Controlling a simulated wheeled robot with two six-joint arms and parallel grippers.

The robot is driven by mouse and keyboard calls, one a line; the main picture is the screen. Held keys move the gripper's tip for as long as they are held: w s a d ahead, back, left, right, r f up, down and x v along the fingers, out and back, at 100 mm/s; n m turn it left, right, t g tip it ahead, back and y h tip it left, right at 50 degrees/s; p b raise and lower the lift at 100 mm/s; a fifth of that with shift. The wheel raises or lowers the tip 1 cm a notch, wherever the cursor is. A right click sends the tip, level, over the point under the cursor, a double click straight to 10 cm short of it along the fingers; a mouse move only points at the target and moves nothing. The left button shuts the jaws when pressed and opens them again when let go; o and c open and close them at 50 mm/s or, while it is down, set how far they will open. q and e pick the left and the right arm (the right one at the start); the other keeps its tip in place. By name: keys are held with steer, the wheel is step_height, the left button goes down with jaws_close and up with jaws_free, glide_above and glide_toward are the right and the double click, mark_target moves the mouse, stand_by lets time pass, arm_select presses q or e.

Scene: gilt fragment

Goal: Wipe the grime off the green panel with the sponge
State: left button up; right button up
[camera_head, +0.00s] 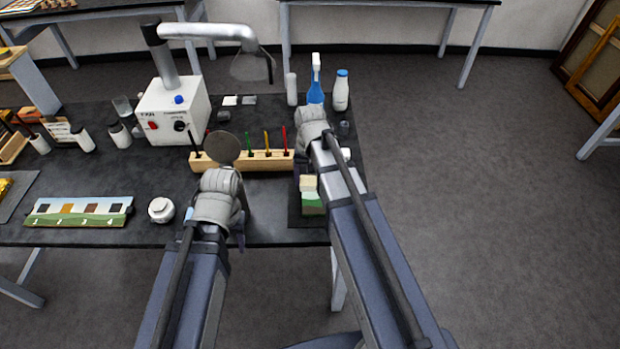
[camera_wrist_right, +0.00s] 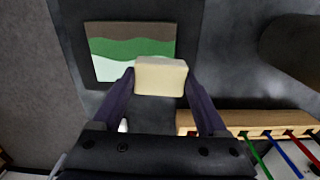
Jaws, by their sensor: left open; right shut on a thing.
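The green panel (camera_head: 313,207) lies flat on a dark mat near the table's front right. In the right wrist view the panel (camera_wrist_right: 103,70) shows a brown band, a green band and a pale band; I cannot tell grime from paint. My right gripper (camera_wrist_right: 160,78) is shut on the cream sponge (camera_wrist_right: 160,83), held between both fingers and overlapping the panel's pale and green part. The head view shows the sponge (camera_head: 308,182) partly behind my right arm; contact with the panel cannot be told. My left gripper (camera_head: 242,205) is open left of the mat, mostly hidden by its wrist.
A wooden rack (camera_head: 262,161) with coloured tools stands behind the panel. A blue spray bottle (camera_head: 315,85) and a white bottle (camera_head: 341,92) stand at the back.

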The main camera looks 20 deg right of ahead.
steer(key=shift+r, duration=0.1)
step_height(320, 180, up, 3)
steer(key=p, duration=0.3)
stand_by(0.3)
stand_by(0.5)
